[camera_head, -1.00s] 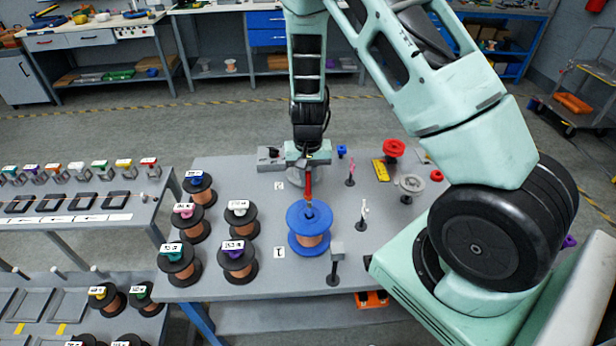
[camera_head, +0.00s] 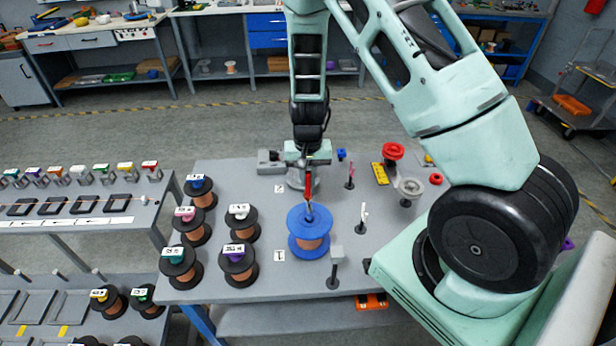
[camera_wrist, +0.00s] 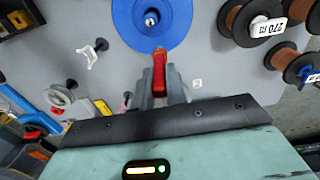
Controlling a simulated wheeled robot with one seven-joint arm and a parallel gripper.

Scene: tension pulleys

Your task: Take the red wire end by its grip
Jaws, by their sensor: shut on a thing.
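The red wire grip (camera_head: 308,182) is upright at the far edge of the blue spool (camera_head: 309,246). In the wrist view the red grip (camera_wrist: 159,74) sits between the two grey fingers of my gripper (camera_wrist: 160,88), which are shut on it. Its tip lies by the edge of the blue spool (camera_wrist: 180,30). In the head view my gripper (camera_head: 308,164) comes down from above and behind the spool. The wire itself is too small to make out. Copper winding shows on the blue spool, which stands on the grey table (camera_head: 330,297).
Several black-flanged copper spools (camera_head: 238,262) stand to the left. A small post with a grey block (camera_head: 336,254) stands close at the right.

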